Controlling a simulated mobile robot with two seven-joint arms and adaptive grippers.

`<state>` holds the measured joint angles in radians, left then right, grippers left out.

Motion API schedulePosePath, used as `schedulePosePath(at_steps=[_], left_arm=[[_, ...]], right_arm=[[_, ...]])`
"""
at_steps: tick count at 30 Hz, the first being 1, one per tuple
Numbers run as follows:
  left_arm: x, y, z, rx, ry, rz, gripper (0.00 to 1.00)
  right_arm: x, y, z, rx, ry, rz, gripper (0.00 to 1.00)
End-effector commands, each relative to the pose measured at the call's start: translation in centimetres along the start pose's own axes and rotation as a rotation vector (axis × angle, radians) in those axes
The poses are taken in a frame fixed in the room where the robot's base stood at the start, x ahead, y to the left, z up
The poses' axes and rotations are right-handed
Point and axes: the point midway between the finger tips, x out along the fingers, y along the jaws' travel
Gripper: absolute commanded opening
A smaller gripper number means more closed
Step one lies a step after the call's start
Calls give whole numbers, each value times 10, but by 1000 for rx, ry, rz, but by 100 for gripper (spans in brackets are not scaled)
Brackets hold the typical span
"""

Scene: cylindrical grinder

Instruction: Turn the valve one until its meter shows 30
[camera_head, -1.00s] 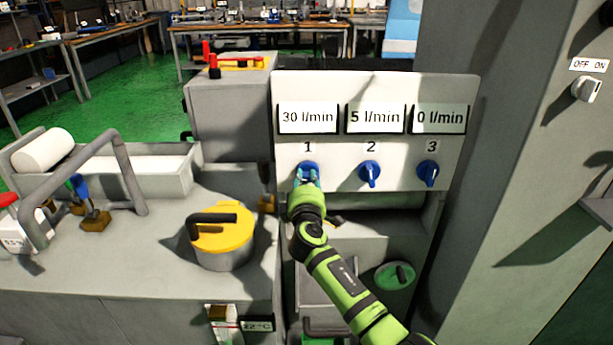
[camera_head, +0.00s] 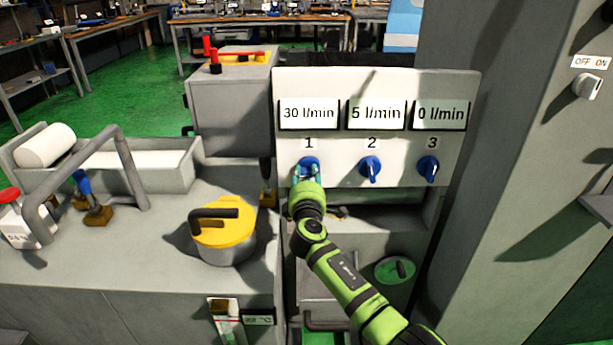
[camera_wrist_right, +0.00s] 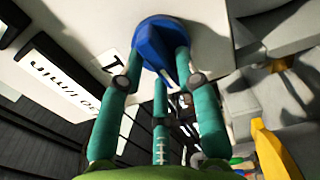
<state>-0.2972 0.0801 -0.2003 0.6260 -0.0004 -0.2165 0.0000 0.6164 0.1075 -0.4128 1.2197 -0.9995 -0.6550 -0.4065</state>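Valve one (camera_head: 308,162) is a blue knob under the label 1 on the white panel. The meter above it (camera_head: 309,114) reads 30 l/min. My right gripper (camera_head: 308,174) is at valve one, its teal fingers spread and seen just below and beside the knob. In the right wrist view the blue knob (camera_wrist_right: 158,42) lies between the spread fingertips (camera_wrist_right: 160,60), which are close to its sides. I cannot tell whether they touch it. The fingers look open. My left gripper is not in view.
Valve two (camera_head: 370,168) and valve three (camera_head: 428,168) are to the right, with meters at 5 and 0 l/min. A yellow-lidded pot (camera_head: 224,228) stands on the machine at left. A grey cabinet with an OFF/ON switch (camera_head: 587,86) rises at right.

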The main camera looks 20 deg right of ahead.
Motion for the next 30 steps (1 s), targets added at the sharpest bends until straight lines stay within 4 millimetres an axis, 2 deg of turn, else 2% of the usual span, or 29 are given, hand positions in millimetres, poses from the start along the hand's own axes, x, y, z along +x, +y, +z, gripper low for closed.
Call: schedulePosePath(at_steps=[10,14,20,30], left_arm=[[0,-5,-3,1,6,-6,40],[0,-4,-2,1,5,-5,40],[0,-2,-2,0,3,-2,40],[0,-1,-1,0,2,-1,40]], right_arm=[[0,0,0,1,1,0,49],[-7,0,0,1,1,0,49],[-35,-1,0,2,3,-1,49],[-98,-1,0,2,2,-2,49]])
